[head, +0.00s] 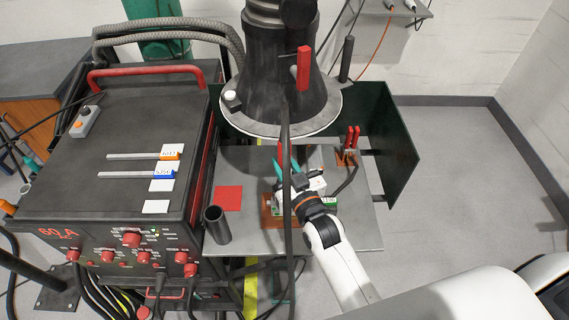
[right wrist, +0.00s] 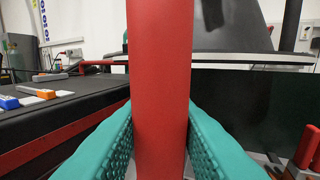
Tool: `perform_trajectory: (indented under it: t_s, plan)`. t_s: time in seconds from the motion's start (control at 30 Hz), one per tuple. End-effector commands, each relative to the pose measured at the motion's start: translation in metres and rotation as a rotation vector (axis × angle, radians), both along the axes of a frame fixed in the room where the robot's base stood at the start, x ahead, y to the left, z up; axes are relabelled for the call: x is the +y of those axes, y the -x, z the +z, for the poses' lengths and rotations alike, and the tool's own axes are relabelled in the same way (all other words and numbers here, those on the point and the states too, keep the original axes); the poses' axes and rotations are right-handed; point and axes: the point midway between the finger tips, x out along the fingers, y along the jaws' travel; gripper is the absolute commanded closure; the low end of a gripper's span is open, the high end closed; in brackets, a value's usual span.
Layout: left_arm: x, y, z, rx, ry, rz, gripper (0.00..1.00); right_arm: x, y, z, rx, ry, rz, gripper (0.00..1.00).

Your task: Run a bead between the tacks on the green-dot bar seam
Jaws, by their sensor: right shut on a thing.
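My right gripper (head: 286,167), with teal fingers, is over the metal worktable (head: 255,240) below the black hood. In the right wrist view its fingers are closed on the sides of an upright red cylindrical handle (right wrist: 160,90). A dark cable runs past the gripper in the head view. A brown-orange workpiece (head: 268,211) lies under the gripper and is largely hidden by it. The seam, its tacks and a green dot on a bar cannot be made out. The handle's tip is not visible. My left gripper is not in view.
The black hood (head: 264,95) hangs close above the worktable. A dark green screen (head: 392,140) stands behind and right. A dark tube holder (head: 217,226) and red square (head: 229,198) are left of the workpiece. A red-handled clamp (head: 352,138) is at right. The welding machine (head: 125,190) stands left.

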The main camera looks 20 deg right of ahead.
Motion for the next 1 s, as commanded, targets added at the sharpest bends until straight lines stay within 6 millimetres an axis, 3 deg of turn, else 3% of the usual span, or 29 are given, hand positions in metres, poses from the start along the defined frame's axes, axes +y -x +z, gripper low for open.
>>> perform_trajectory:
  t_s: [1.0]
  plan:
    - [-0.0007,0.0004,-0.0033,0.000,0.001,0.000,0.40,0.0000,-0.0003,-0.0040,-0.004,0.000,0.000,0.97]
